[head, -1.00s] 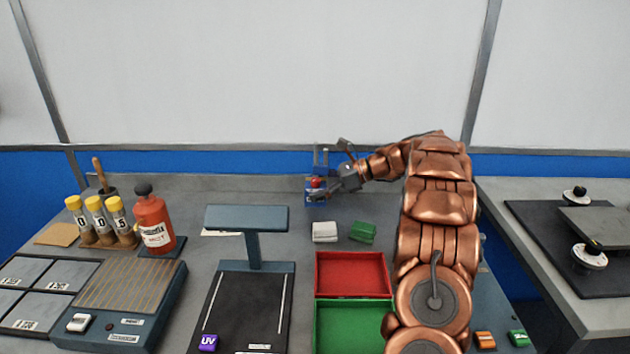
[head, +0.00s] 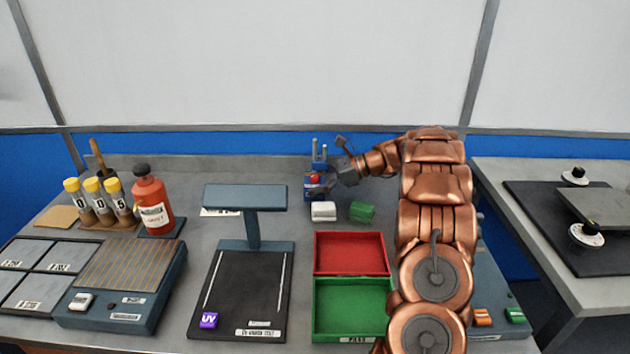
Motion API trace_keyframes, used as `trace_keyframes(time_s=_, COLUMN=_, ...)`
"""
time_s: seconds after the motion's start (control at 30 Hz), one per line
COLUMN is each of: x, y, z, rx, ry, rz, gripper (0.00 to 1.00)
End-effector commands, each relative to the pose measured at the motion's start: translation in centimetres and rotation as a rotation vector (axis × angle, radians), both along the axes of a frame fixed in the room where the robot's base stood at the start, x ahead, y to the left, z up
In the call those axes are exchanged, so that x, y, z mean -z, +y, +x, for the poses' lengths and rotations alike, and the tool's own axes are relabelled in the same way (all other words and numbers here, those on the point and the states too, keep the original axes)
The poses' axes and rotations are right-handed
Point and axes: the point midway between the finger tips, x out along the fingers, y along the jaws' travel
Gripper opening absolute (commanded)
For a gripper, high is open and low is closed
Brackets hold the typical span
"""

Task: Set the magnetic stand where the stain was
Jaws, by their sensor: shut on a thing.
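The magnetic stand (head: 314,190) is a small blue block with a red spot on its front and two upright prongs on top. It stands out near the back of the bench, just behind the white block. My gripper (head: 326,180) comes in from the right and is shut on it. The stand looks upright. I cannot tell whether its base touches the bench top. The gripper partly hides its right side. No stain is visible on the bench.
A white block (head: 323,211) and a green block (head: 362,212) lie just in front of the stand. Red (head: 351,272) and green (head: 352,337) trays are nearer. The UV lamp stand (head: 245,196) is to the left. Bare bench (head: 265,172) lies left of the stand.

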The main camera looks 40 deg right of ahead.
Motion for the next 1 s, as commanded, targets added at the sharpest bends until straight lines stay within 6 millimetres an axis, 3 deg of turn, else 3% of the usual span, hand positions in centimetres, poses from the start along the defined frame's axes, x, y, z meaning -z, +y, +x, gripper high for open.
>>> trace_keyframes(time_s=0.13, x=0.0, y=0.0, z=0.0, rx=-0.001, ry=-0.001, rz=-0.001, gripper=1.00)
trace_keyframes(time_s=0.57, x=-0.3, y=0.0, z=0.0, rx=-0.002, ry=-0.001, rz=-0.002, gripper=1.00)
trace_keyframes(time_s=1.0, x=-3.0, y=-5.0, z=-3.7, rx=0.000, ry=-0.004, rz=-0.002, gripper=1.00)
